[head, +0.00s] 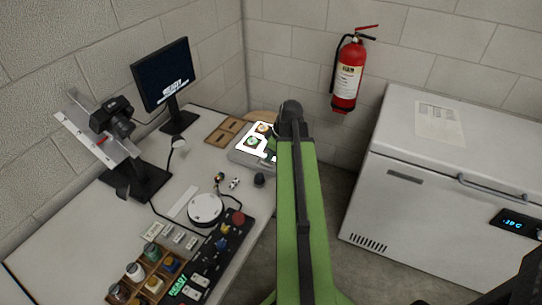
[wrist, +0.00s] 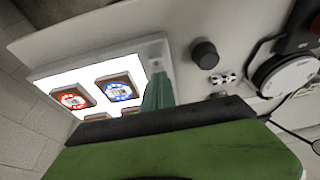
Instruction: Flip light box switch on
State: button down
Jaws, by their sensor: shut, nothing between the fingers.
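The light box (head: 240,154) stands at the far end of the bench, and its panel glows bright white. In the wrist view the light box (wrist: 157,52) fills the left half, with a red-faced badge (wrist: 73,100) and a blue-faced badge (wrist: 118,88) on its panel. My gripper (wrist: 157,92) is shut and empty, with its green fingertip close to the light box's edge. I cannot tell whether it touches. The switch is not clearly visible; it may be hidden behind my gripper. In the head view my arm covers the box's right side.
A black knob (head: 259,180) and a small black-and-white object (head: 234,183) lie near the box. A white round device (head: 206,209), a monitor (head: 163,75) and a camera stand (head: 130,180) occupy the bench. A white freezer (head: 440,180) stands right, beyond an open floor gap.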

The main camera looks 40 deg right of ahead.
aim_at(271, 164)
jog(key=shift+r, duration=0.1)
jog(key=p+v, duration=0.3)
jog(key=w+p+v, duration=0.1)
jog(key=shift+s+a+r+p, duration=0.1)
jog(key=shift+a+r+p, duration=0.05)
jog(key=shift+r+p, duration=0.25)
jog(key=s+d+r+p, duration=0.1)
jog(key=s+r+p, duration=0.3)
jog(key=r+p, duration=0.4)
jog(key=shift+s+d, duration=0.4)
